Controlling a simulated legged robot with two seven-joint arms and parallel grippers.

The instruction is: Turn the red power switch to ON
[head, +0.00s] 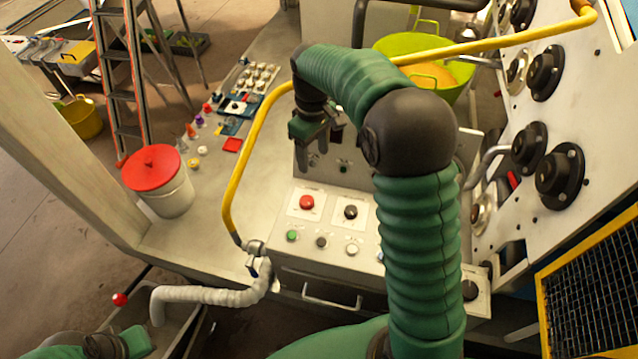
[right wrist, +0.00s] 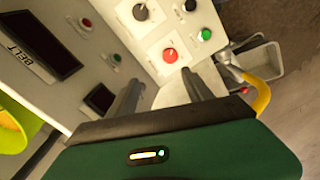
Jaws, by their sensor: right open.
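A round red knob (head: 306,202) sits on a white plate of the control box, left of a black knob (head: 350,212). The red knob also shows in the right wrist view (right wrist: 170,55). A smaller red piece (head: 513,180) shows on the upright white panel at the right; its shape is too small to tell. My right gripper (head: 311,160) is above the box's rear, behind the red knob. In the right wrist view its two fingers (right wrist: 160,88) are apart with nothing between them. At the lower left, part of my left gripper (head: 138,342) shows, its fingers hidden.
Green button (head: 291,235) and white button (head: 352,249) line the box's front. A yellow rail (head: 243,155) curves around its left and over it. Black round fittings (head: 560,180) stick out at right. A red-lidded bucket (head: 155,170) stands left. My right arm hides the box's right side.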

